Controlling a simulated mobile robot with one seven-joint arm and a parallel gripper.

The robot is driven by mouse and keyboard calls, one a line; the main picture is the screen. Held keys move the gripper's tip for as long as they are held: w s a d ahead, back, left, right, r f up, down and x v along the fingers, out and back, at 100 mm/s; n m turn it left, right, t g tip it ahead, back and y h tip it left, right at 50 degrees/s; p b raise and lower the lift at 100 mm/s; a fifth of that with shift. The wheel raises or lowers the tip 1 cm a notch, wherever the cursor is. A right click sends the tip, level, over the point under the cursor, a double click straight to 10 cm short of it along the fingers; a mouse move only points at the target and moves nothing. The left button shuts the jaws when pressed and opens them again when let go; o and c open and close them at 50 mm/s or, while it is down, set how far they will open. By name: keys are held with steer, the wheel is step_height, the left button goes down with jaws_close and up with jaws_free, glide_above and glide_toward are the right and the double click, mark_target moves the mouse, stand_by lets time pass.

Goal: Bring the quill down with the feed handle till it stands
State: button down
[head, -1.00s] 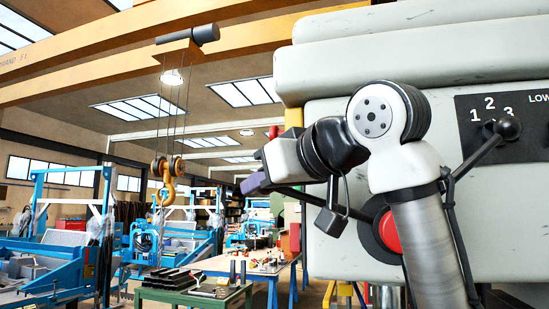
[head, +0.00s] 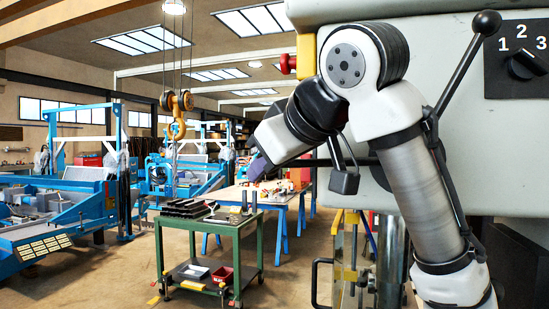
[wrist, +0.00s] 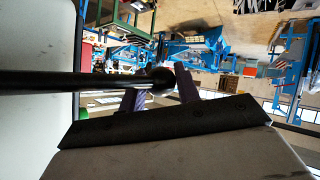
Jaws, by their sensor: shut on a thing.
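The feed handle has black spokes with ball ends. One spoke (head: 462,68) rises steeply to a black ball (head: 487,22) on the upper right. Another spoke (head: 345,162) runs about level to the left, and my gripper (head: 257,168) is shut on its outer end. In the wrist view this spoke (wrist: 75,82) comes in from the left and its ball (wrist: 161,78) is at the purple fingers of my gripper (wrist: 160,90). My arm hides the hub in the head view. I cannot clearly make out the quill.
The grey machine head (head: 455,130) fills the right, with a numbered selector knob (head: 527,65). Below it are a metal column (head: 390,262) and a yellow-marked part (head: 350,262). A green cart (head: 210,228) and a blue-legged table (head: 270,195) stand beyond. Open floor lies front left.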

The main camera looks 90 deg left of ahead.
steer(key=c, duration=1.1)
jaws_free()
steer(key=shift+d, duration=0.1)
steer(key=shift+o, duration=0.2)
steer(key=b+v, duration=0.2)
steer(key=v, duration=1.1)
steer(key=shift+d+r, duration=0.15)
steer(key=shift+d, duration=0.2)
steer(key=shift+w, duration=0.1)
